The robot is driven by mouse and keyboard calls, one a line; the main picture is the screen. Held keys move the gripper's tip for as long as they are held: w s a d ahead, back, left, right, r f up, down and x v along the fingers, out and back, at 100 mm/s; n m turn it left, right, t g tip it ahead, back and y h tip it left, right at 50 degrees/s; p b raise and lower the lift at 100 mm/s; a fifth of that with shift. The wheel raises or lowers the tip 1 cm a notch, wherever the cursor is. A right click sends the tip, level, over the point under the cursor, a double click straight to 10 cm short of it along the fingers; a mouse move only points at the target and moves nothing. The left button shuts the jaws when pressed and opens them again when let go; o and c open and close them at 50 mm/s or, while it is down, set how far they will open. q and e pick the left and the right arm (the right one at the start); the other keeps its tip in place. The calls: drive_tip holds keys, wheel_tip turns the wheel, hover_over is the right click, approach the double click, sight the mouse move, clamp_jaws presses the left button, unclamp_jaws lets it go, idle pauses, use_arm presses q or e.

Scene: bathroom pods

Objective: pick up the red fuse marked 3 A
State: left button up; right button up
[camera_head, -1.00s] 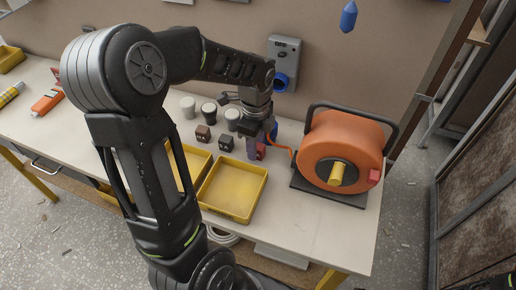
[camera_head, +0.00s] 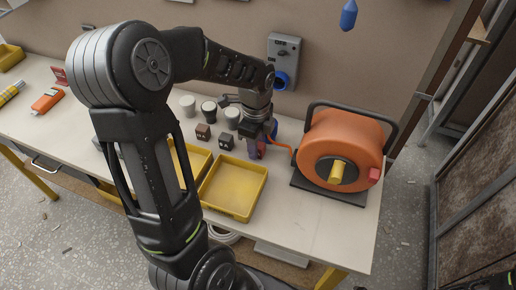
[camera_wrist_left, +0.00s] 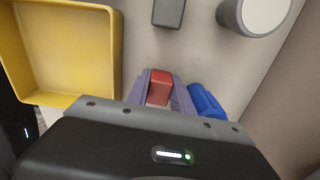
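A small red block (camera_wrist_left: 159,86), apparently the red fuse, sits between the two grey-purple fingers of my left gripper (camera_wrist_left: 162,88) in the wrist view. The fingers flank it closely on both sides; I cannot tell whether they press on it. In the head view the red block (camera_head: 261,150) shows partly beside the left gripper (camera_head: 257,146), which points down at the table left of the orange reel. No marking is readable on the red block.
A blue piece (camera_wrist_left: 205,102) lies close by the right-hand finger. A yellow tray (camera_head: 232,188), dark blocks (camera_head: 227,142) and pale-topped cylinders (camera_head: 209,111) stand to the left. The orange cable reel (camera_head: 342,148) stands close on the right. A wall box (camera_head: 284,62) with a blue socket is behind.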

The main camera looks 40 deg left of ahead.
use_arm(q)
clamp_jaws()
drive_tip(key=shift+r, duration=0.1)
wheel_tip(320, 180, up, 10)
drive_tip(key=shift+f+b, duration=0.1)
drive_tip(key=shift+b, duration=0.3)
